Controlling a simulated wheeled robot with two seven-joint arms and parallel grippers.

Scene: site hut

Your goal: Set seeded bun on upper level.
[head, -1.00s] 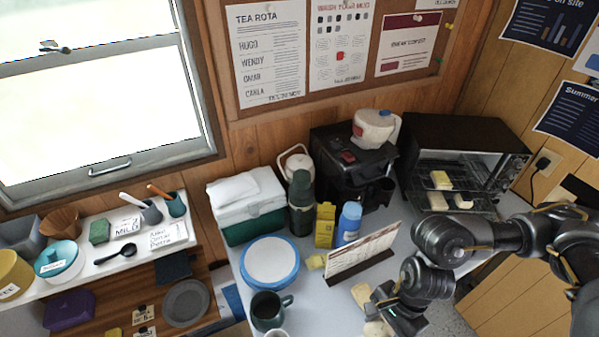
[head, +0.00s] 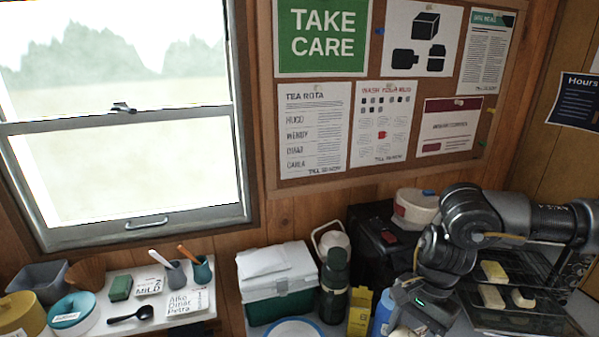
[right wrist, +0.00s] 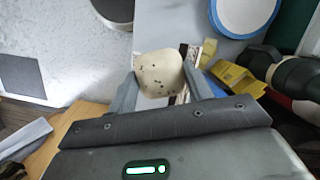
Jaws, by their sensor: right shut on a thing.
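The seeded bun (right wrist: 160,73) is pale and round with dark specks. My right gripper (right wrist: 163,88) is shut on it, with one finger on each side in the right wrist view. In the head view my right gripper (head: 408,315) is near the bottom edge, and the bun is barely visible there. The two-level rack (head: 540,322) stands at the right, partly behind my right arm. One pale bread piece (head: 494,271) lies on its upper level. Two more (head: 492,297) (head: 522,298) lie lower down. My left gripper is not in view.
A dark green flask (head: 335,285), a yellow packet (head: 359,312) and a blue bottle (head: 383,313) stand left of the gripper. A green and white cool box (head: 277,285) is further left. A dark coffee machine (head: 385,240) stands behind my arm.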

